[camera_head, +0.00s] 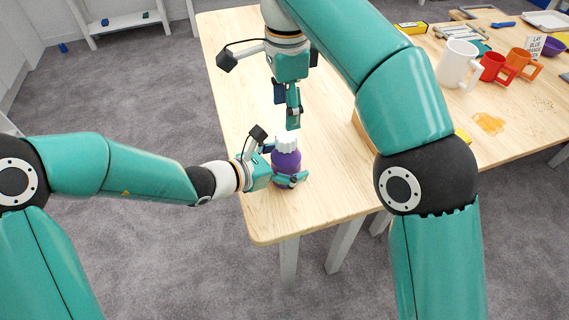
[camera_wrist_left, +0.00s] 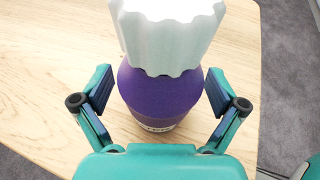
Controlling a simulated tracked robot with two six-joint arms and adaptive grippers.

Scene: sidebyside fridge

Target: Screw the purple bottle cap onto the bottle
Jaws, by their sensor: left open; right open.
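A purple bottle (camera_head: 286,162) stands upright on the wooden table near its front left edge. A white ridged cap (camera_head: 286,144) sits on top of it; no purple cap shows. In the left wrist view the white cap (camera_wrist_left: 170,35) covers the neck of the purple bottle (camera_wrist_left: 160,95). My left gripper (camera_head: 280,167) is open, with one finger on each side of the bottle; in the left wrist view gaps show between the fingers and the bottle. My right gripper (camera_head: 293,118) is open, points down and is just above or behind the cap; the exact gap is hard to tell.
A white mug (camera_head: 457,64), a red mug (camera_head: 492,68) and an orange mug (camera_head: 522,64) stand at the right of the table (camera_head: 228,60). An orange patch (camera_head: 489,122) lies before them. My right arm hides the table's middle. The table's left part is clear.

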